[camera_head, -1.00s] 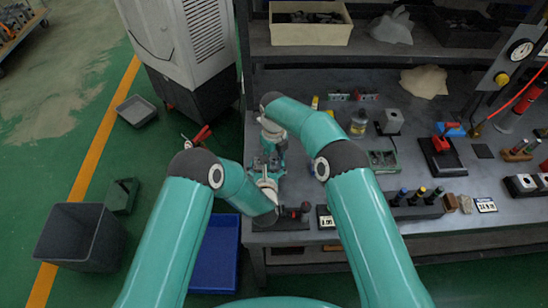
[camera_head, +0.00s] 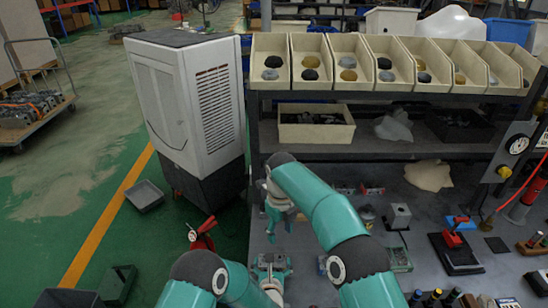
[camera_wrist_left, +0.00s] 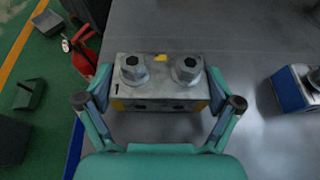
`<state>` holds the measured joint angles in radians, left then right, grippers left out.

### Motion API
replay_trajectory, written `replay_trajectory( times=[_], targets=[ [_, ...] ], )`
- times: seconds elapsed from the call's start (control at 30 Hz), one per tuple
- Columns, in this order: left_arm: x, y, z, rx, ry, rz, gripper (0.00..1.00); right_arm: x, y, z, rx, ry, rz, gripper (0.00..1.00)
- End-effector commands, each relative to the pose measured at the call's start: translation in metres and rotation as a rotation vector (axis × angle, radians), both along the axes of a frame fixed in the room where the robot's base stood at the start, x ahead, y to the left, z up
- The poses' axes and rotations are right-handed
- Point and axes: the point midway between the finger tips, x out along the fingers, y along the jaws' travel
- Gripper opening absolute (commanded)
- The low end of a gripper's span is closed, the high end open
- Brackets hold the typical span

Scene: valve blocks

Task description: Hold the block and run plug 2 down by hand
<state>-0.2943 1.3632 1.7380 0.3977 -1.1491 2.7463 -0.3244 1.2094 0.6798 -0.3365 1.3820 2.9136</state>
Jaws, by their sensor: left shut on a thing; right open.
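The metal block (camera_wrist_left: 160,104) is in the left wrist view, with two hex-headed plugs on top. The left plug (camera_wrist_left: 132,69) stands beside a black "1"; the right plug (camera_wrist_left: 186,69) has no number that I can read. A yellow mark is between them. My left gripper (camera_wrist_left: 160,92) is shut on the block, one finger at each end. In the head view my left gripper (camera_head: 271,268) is low in the middle, and the block is too small to make out clearly. My right gripper (camera_head: 277,222) is open, pointing down, apart from and above the left one. Its fingertips are small.
The grey bench (camera_head: 445,205) carries a grey block on a dark plate (camera_head: 398,216), a red-handled fixture (camera_head: 452,240) and a blue part (camera_wrist_left: 292,88). A shelf with bins (camera_head: 315,128) stands behind. A white cabinet (camera_head: 190,95) and red extinguisher (camera_head: 203,238) are at left.

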Motion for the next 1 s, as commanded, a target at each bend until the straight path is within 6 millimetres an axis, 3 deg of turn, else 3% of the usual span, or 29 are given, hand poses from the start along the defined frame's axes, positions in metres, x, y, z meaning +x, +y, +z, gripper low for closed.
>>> replay_trajectory(
  times=[0.07,0.1,0.13,0.63,1.0],
  targets=[
    [0.001,0.0,0.002,0.0,-0.004,0.0,0.35,0.0,0.0,0.0,0.0,0.0,0.0,0.51],
    [0.001,0.0,0.002,0.0,-0.004,0.0,0.96,0.0,0.0,0.0,0.0,0.0,0.0,0.51],
    [0.001,0.0,0.002,0.0,-0.004,0.0,1.0,0.0,0.0,0.0,0.0,0.0,0.0,0.51],
    [-0.009,0.0,0.004,0.001,0.0,-0.001,1.0,0.0,0.0,-0.001,0.0,0.0,-0.001,0.51],
    [-0.069,0.002,0.029,0.001,-0.001,-0.004,1.0,0.0,0.0,-0.001,0.0,0.0,-0.001,0.51]
  ],
)
